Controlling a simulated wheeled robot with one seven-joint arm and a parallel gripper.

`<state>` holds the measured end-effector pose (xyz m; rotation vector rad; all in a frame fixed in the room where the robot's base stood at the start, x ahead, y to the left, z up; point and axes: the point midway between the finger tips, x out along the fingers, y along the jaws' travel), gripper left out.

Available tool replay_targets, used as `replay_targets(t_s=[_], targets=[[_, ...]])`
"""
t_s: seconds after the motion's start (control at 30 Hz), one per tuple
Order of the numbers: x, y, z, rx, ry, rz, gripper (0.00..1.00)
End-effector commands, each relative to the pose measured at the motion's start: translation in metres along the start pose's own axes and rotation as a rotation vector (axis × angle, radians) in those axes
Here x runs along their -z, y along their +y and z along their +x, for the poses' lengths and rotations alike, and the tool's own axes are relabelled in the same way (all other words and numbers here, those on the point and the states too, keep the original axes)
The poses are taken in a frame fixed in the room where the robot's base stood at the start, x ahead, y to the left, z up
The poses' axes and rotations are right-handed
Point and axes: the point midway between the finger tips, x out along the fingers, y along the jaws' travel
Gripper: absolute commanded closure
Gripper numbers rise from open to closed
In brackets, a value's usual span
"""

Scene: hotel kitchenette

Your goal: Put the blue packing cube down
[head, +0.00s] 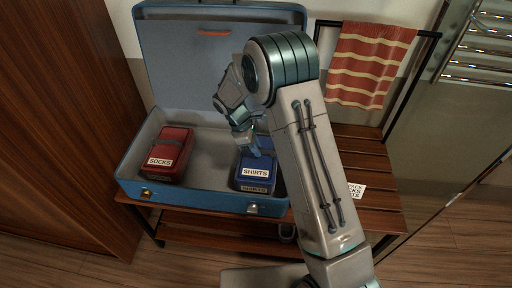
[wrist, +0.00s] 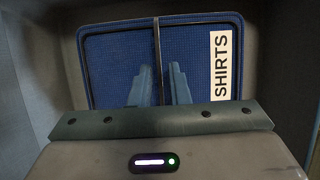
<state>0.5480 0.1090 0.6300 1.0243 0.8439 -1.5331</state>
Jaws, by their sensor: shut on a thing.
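The blue packing cube (head: 265,165) with a white SHIRTS label is inside the right part of the open blue suitcase (head: 190,200). My gripper (head: 254,152) reaches down onto the cube's top from above and is shut on it. In the wrist view the cube (wrist: 115,60) fills the area under my gripper (wrist: 160,72). Its fingers straddle the dark strap along the middle of the cube, and the label is at the right. Whether the cube's underside touches the suitcase floor is hidden.
A red packing cube (head: 170,152) labelled SOCKS lies at the left in the suitcase, with bare floor between the cubes. The suitcase lid stands open behind. A striped towel (head: 368,65) hangs at the right.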

Motion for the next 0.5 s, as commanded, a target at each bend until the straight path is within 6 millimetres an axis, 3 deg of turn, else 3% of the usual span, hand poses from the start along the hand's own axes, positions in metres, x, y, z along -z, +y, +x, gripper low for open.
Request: replay_targets(t_s=[0.2, 0.23, 0.3, 0.5], targets=[[0.0009, 0.0003, 0.0024, 0.0, 0.0, 0.0, 1.0], [0.0009, 0.0001, 0.0023, 0.0, 0.0, 0.0, 0.79], [0.0007, 0.0001, 0.002, 0.0, 0.0, 0.0, 0.62], [0.0007, 0.0001, 0.002, 0.0, 0.0, 0.0, 0.62]])
